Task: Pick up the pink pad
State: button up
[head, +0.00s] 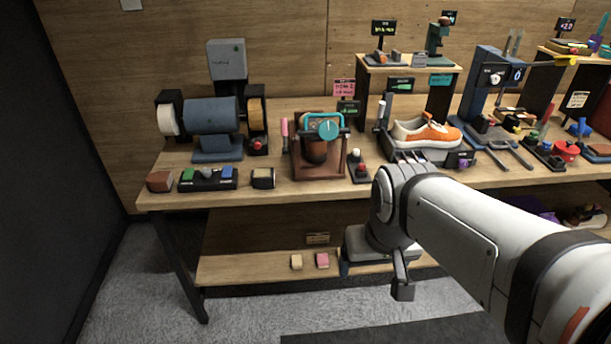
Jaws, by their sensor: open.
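The pink pad (322,260) is a small pink block on the lower shelf under the bench. It lies just right of a similar cream block (296,262). My gripper (373,277) is at the lower shelf's front, to the right of the pink pad and apart from it in the picture. Its jaws are open, with one dark finger hanging clearly at the right. The other finger is small and hard to make out near the pad's right side. I see nothing held between the jaws.
The wooden lower shelf (245,268) is bare left of the blocks. The workbench top (270,198) above it carries a grinder (213,120), a brown stand with a teal handle (320,165) and an orange-white sneaker (425,132). A bench leg (182,265) stands at left.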

aim_at(322, 258)
jog(key=z, duration=1.35)
jog(key=k, duration=1.15)
jog(key=u, duration=1.25)
jog(key=i, duration=1)
